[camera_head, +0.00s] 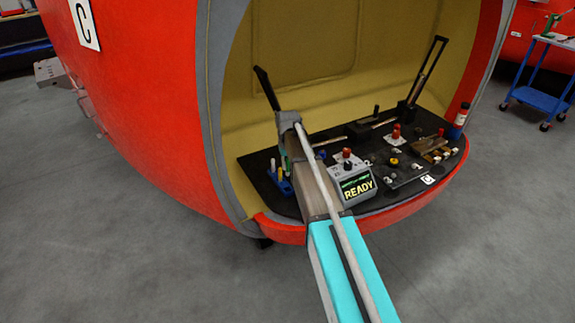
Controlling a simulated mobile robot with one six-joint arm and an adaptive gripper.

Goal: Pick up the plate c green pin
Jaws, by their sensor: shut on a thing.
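My arm reaches from the bottom of the picture up and over the black plate (330,137) marked C, inside the red nosecone. My gripper (286,160) is at the left part of this plate, close to a blue pin holder (283,187), and is mostly hidden by my own arm. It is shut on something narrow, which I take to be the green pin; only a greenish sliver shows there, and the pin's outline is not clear. Light and yellow pins (281,173) stand in the blue holder just left of my gripper. I cannot tell whether the held pin is clear of the holder.
A grey box with a READY screen (357,188) and a red knob stands right of my arm. Black levers (428,70), a second red knob (396,132) and brass parts (432,148) fill the right side. A blue cart (540,98) is far right.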

